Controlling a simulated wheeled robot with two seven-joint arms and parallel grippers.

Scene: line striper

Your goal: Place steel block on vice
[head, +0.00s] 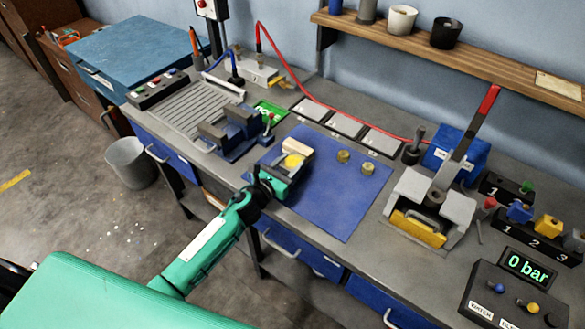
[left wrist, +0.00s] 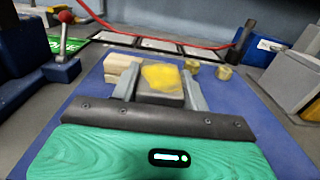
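The steel block (left wrist: 160,98) is dark grey with a yellow patch on top. It sits between the two fingers of my left gripper (left wrist: 162,88), above or on the blue mat (head: 335,205). The fingers lie along both its sides with little or no visible gap; I cannot tell whether they press on it. In the head view my left gripper (head: 290,172) is at the mat's left part, and the yellow patch shows there. The vice (head: 232,132), blue with dark grey jaws, stands on the bench left of the mat. My right gripper is not in view.
A pale wooden block (head: 298,146) lies just beyond the steel block. Two brass pieces (head: 343,156) stand on the mat's far side. A red-handled lever press (head: 435,200) stands to the right. A red hose (head: 310,88) runs along the back. The mat's near right part is clear.

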